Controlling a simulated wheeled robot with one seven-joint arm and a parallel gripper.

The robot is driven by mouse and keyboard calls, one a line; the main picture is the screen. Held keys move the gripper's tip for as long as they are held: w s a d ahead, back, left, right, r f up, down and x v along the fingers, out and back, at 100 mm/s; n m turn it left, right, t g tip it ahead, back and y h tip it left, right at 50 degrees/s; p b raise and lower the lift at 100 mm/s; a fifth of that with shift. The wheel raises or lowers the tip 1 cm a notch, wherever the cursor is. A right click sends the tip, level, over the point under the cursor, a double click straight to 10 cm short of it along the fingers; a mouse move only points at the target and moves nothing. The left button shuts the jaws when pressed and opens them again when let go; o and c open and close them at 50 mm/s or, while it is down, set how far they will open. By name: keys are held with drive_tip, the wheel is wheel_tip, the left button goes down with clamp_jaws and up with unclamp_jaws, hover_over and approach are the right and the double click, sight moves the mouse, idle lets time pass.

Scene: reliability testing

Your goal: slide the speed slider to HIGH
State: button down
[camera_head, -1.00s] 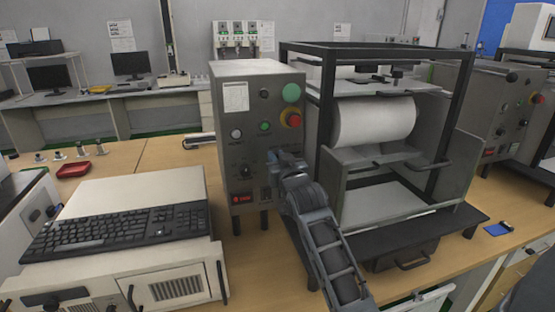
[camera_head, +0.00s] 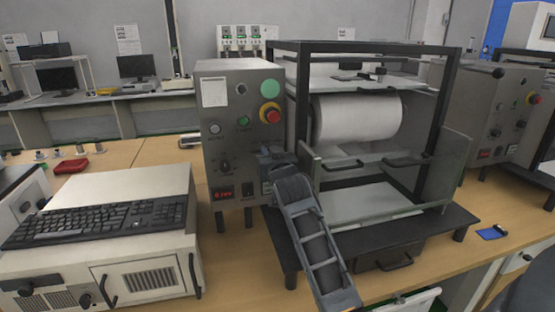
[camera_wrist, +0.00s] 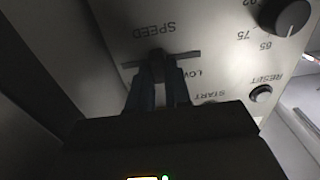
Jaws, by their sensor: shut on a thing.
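The speed slider (camera_wrist: 157,66) is a dark knob on a horizontal slot under the word SPEED, which appears upside down in the wrist view. The knob stands near the middle of the visible slot. The LOW mark is at the slot's right side in that view; I cannot see a HIGH mark. My gripper (camera_wrist: 158,82) has its two blue fingers closed on the knob. In the head view my gripper (camera_head: 270,155) is at the lower right of the grey control panel (camera_head: 225,135) and hides the slider.
Above the gripper on the panel are a red emergency button (camera_head: 270,113) and a green button. A dial (camera_wrist: 286,15) and a RESET button (camera_wrist: 261,94) are near the slider. A roller machine (camera_head: 358,118) adjoins the panel on the right; a keyboard (camera_head: 95,222) lies left.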

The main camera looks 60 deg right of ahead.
drive_tip(key=c, duration=1)
unclamp_jaws()
drive_tip(key=shift+c, duration=0.2)
drive_tip(key=shift+s, duration=0.1)
drive_tip(key=b+v, duration=0.1)
drive_tip(key=v, duration=0.6)
drive_tip(key=shift+s+a+b, duration=0.15)
drive_tip(key=shift+a+b, duration=0.15)
drive_tip(key=shift+b, duration=0.05)
drive_tip(key=shift+c, duration=0.3)
